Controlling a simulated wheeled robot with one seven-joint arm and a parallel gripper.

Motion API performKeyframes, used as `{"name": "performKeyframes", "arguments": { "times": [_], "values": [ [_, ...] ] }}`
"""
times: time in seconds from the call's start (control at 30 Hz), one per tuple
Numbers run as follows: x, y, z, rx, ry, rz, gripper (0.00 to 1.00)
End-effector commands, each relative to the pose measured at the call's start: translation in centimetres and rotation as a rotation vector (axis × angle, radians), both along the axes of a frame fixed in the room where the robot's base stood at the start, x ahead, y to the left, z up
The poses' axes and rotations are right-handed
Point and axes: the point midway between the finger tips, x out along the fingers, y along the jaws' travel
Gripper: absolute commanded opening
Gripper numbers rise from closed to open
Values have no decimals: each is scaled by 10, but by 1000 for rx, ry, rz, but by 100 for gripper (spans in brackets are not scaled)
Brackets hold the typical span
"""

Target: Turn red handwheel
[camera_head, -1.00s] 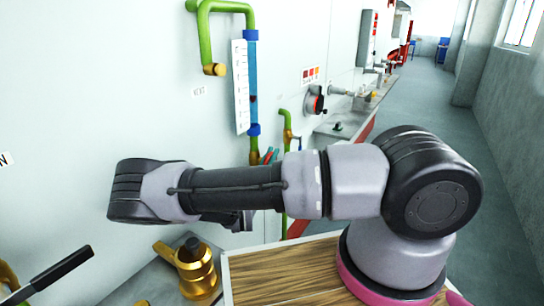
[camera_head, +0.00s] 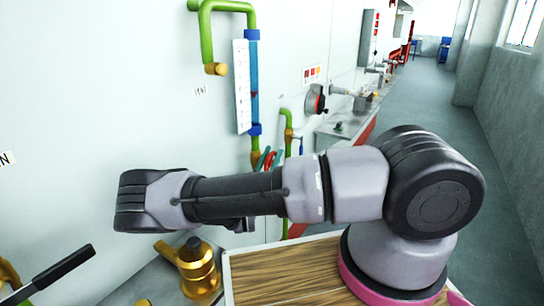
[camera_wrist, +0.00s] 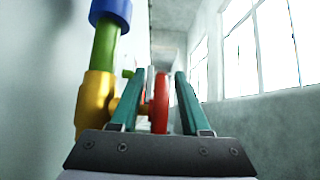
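The red handwheel (camera_wrist: 161,102) appears nearly edge-on in the wrist view, beside the brass valve body (camera_wrist: 95,103) on the vertical pipe. My gripper (camera_wrist: 159,73) has its two teal fingers apart, one on each side of the wheel. Gaps show between the wheel and both fingers, so I see no contact. In the head view the handwheel (camera_head: 270,160) is a small red shape near the brass fitting, between the teal fingers of my gripper (camera_head: 271,153). My arm hides the space below it there.
A green pipe (camera_head: 206,38) and a blue pipe with a white gauge (camera_head: 241,86) run along the wall. Another green pipe (camera_head: 287,130) stands just right of the fingers. A brass vessel (camera_head: 197,270) sits below my arm. The aisle (camera_head: 405,110) at right is clear.

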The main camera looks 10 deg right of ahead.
Motion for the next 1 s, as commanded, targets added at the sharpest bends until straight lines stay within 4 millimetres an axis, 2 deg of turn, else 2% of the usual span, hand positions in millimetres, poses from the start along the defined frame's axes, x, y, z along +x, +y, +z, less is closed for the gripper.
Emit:
{"name": "performKeyframes", "arguments": {
  "times": [0.17,0.27,0.5,0.6,0.8,1.0],
  "values": [
    [0,0,8,0,-1,-1,46],
    [0,0,23,1,-2,-1,46],
    [1,-1,72,-1,-5,-3,46],
    [1,-2,86,0,-3,-4,46],
    [1,-1,100,0,0,-1,46],
    [0,0,100,0,0,0,46]
  ]
}}
